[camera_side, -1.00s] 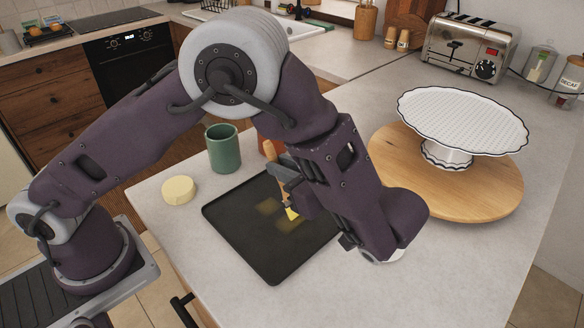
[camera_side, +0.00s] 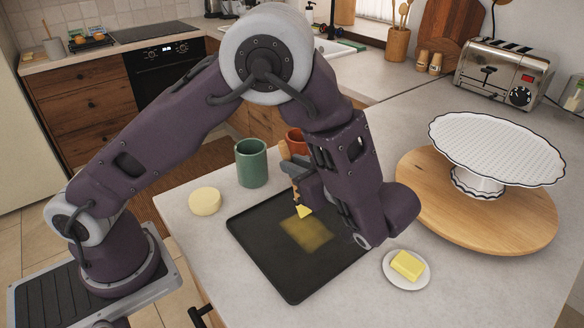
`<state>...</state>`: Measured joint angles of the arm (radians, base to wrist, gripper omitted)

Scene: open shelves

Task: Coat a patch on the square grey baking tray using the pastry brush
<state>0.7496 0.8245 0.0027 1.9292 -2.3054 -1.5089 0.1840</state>
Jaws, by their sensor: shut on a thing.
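The square dark grey baking tray (camera_side: 268,262) lies flat on the counter. A blotchy yellow patch (camera_side: 308,234) shows near its middle. My gripper (camera_side: 296,178) is shut on the pastry brush, above the tray's back part. The brush's wooden handle (camera_side: 286,153) shows above the jaws, and its yellow bristles (camera_side: 304,212) point down at the back edge of the patch. I cannot tell whether they touch the tray. My arm hides part of the brush and the tray's right side.
A green cup (camera_side: 251,164), a round cream-coloured disc (camera_side: 205,201) and a reddish pot (camera_side: 296,140) stand behind the tray. A butter plate (camera_side: 416,284) is to the right. A white cake stand (camera_side: 490,150) on a round wooden board (camera_side: 425,215) stands farther right.

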